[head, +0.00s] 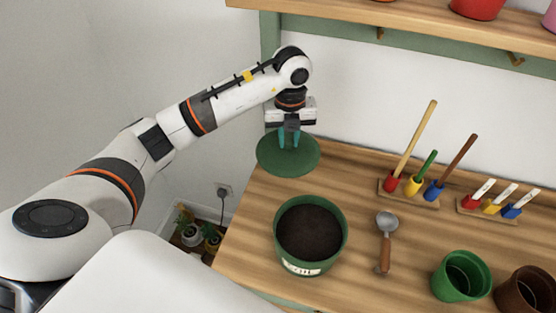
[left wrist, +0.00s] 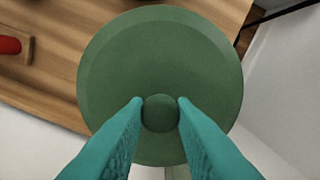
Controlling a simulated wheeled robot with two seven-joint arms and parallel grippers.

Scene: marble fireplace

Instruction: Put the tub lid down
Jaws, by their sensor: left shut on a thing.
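The tub lid (head: 277,163) is a round dark green disc with a small round knob. My left gripper (head: 289,143) has its teal fingers shut on the knob, which shows between the fingertips in the left wrist view (left wrist: 160,113). The lid (left wrist: 160,60) is level at the back left corner of the wooden bench and overlaps its left edge. I cannot tell whether it touches the bench top. The green tub (head: 299,264), full of dark soil (head: 310,231), stands open on the bench in front of the lid. My right gripper is not in view.
The wooden bench (head: 347,167) has a trowel (head: 385,240) right of the tub. Racks of coloured tools (head: 410,198) and labels (head: 495,208) stand at the back right. A green pot (head: 462,276) and a brown pot (head: 525,291) stand front right. A shelf (head: 400,20) hangs above.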

